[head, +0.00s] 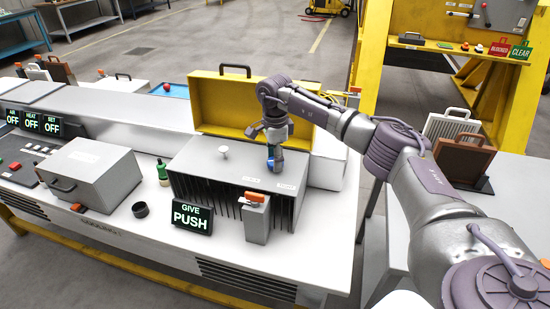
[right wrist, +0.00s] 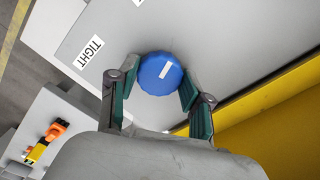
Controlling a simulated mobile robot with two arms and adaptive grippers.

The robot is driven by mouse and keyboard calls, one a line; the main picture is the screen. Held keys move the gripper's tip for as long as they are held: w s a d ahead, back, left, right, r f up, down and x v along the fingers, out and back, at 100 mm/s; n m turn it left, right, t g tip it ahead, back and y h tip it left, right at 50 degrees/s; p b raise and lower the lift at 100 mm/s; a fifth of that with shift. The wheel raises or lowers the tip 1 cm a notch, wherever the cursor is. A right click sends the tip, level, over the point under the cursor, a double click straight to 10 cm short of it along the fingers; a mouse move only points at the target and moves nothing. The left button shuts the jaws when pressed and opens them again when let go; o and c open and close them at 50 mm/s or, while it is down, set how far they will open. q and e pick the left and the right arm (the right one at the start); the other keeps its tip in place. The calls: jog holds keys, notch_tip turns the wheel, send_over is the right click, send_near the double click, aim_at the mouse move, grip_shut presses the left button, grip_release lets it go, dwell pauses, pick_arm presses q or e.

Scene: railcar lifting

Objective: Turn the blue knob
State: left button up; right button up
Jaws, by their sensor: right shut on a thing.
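The blue knob (right wrist: 161,74) is round with a white mark on its top, and it sits on the grey surface of a box. In the right wrist view it lies between the two fingers of my right gripper (right wrist: 158,92), which are closed on its sides. My left gripper is not in view.
A yellow open case (head: 240,105) stands behind the finned box. In front are a GIVE PUSH display (head: 192,217) and a small grey box with an orange switch (head: 257,220). A grey box with a handle (head: 88,172) and a green bottle-like item (head: 163,172) stand to the left.

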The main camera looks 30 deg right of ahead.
jog(key=m, duration=0.3)
jog(key=shift+r+m, duration=0.1)
jog(key=shift+m, duration=0.3)
jog(key=m, duration=0.3)
jog(key=shift+w+d+m+p, duration=0.1)
jog(key=shift+m+p, duration=0.2)
jog(key=m+p, duration=0.1)
jog(key=m, duration=0.5)
jog(key=m+p, duration=0.1)
jog(key=m, duration=0.5)
jog(key=shift+r+m, duration=0.1)
jog(key=shift+m, duration=0.2)
jog(key=m+p, duration=0.1)
jog(key=m, duration=0.5)
jog(key=shift+p, duration=0.4)
jog(key=m+p, duration=0.2)
jog(key=m, duration=0.4)
jog(key=shift+m, duration=0.4)
jog(key=m+p, duration=0.3)
jog(key=m, duration=0.3)
jog(key=shift+r, duration=0.1)
jog(key=m+p, duration=0.4)
jog(key=m, duration=0.1)
jog(key=shift+m, duration=0.3)
jog(key=m+p, duration=0.2)
jog(key=p, duration=0.1)
jog(key=shift+m, duration=0.4)
jog(key=shift+m+p, duration=0.7)
jog(key=shift+p, duration=0.15)
